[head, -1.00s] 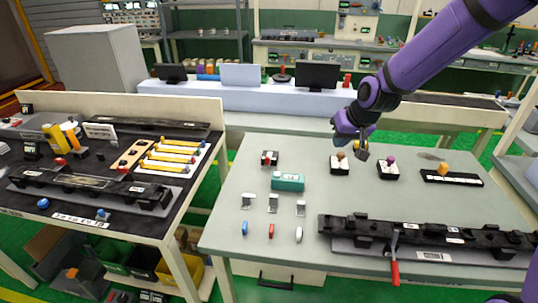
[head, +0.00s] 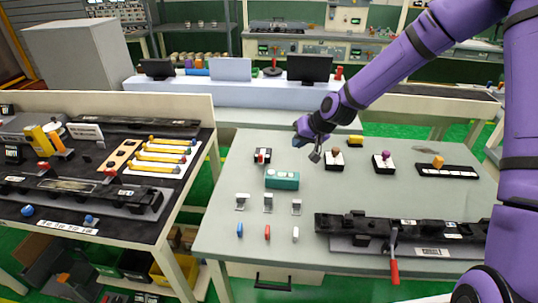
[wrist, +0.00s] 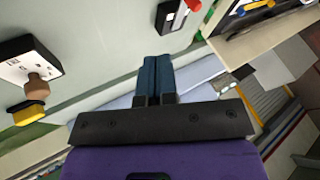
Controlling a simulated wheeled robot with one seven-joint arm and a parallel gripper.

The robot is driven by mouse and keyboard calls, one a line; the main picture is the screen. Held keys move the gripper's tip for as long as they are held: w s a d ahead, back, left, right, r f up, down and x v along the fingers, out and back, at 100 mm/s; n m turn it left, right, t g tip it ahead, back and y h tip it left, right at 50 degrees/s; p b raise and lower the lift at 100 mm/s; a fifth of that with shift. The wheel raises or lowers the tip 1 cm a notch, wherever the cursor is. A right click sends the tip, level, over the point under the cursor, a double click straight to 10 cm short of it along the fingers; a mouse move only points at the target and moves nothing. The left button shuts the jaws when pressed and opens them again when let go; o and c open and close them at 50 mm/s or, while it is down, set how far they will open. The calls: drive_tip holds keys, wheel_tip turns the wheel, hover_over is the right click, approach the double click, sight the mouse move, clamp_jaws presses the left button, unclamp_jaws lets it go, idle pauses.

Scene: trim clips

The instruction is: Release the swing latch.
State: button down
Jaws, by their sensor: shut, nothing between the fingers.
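A lever with a red handle (head: 393,265) hangs over the front edge of the long black fixture (head: 340,222) on the right table; it looks like the swing latch. Its handle points toward the front, and its pivot is too small to read. My gripper (head: 316,155) is above the back left part of this table, well away from the lever, beside the white box with the brown knob (head: 335,160). In the wrist view my gripper's two blue fingers (wrist: 157,68) are together with nothing between them. The lever does not show in the wrist view.
A teal block (head: 282,180), a small box with a red switch (head: 262,156), a purple-knobbed box (head: 383,161) and a yellow piece (head: 355,141) stand on the table. Three small clips lie at its front left. A black-topped table (head: 120,225) stands to the left.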

approach(264, 159)
drive_tip(key=f, duration=0.1)
drive_tip(key=w+f, duration=0.1)
drive_tip(key=f, duration=0.1)
drive_tip(key=w+d+f, duration=0.1)
drive_tip(key=shift+f, duration=0.4)
drive_tip(key=shift+a+r, duration=0.15)
drive_tip(key=shift+a, duration=1.7)
